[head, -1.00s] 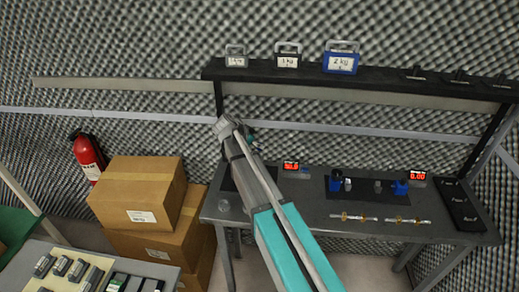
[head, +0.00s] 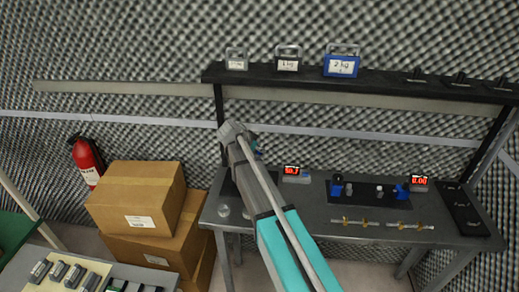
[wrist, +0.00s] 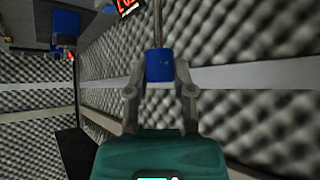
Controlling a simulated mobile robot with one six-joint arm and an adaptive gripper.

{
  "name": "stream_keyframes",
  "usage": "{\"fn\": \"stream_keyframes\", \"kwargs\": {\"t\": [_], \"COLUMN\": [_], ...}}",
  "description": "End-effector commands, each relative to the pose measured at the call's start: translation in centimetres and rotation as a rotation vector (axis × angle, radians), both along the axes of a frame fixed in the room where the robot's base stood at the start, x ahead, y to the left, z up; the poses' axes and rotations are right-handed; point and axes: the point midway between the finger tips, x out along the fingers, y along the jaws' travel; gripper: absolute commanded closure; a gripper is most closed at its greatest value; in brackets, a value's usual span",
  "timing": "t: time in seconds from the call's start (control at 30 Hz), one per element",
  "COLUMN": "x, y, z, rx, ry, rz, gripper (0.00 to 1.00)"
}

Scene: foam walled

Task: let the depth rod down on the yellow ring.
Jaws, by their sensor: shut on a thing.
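My gripper (wrist: 159,88) is shut on a blue grip (wrist: 159,66), which I take to be part of the depth rod. The thin metal rod (wrist: 158,25) runs from the blue grip to the top edge of the wrist view, and its far end is out of sight. In the head view my arm hides the gripper and the rod, over the left part of the bench. I cannot make out the yellow ring in either view, nor whether the rod touches anything.
A grey bench (head: 312,233) carries a left red display (head: 291,170), a right red display (head: 419,182), blue devices and two metal rods with brass-coloured parts (head: 366,222). A shelf (head: 380,78) with labelled weights (head: 341,66) is above. Cardboard boxes (head: 135,200) stand left.

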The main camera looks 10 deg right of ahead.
Motion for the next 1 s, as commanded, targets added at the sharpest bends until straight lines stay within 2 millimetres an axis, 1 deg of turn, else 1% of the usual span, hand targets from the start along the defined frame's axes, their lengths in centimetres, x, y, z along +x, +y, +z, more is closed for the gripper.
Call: {"fn": "stream_keyframes", "kwargs": {"t": [0.17,0.27,0.8,1.0], "x": [0.0,0.0,0.0,0.0], "y": [0.0,0.0,0.0,0.0], "z": [-0.1,-0.4,-4.9,-5.4], "rx": [0.0,0.0,0.0,0.0], "ry": [0.0,0.0,0.0,0.0], "rz": [0.0,0.0,0.0,0.0], "gripper": [0.95,0.95,0.95,0.95]}}
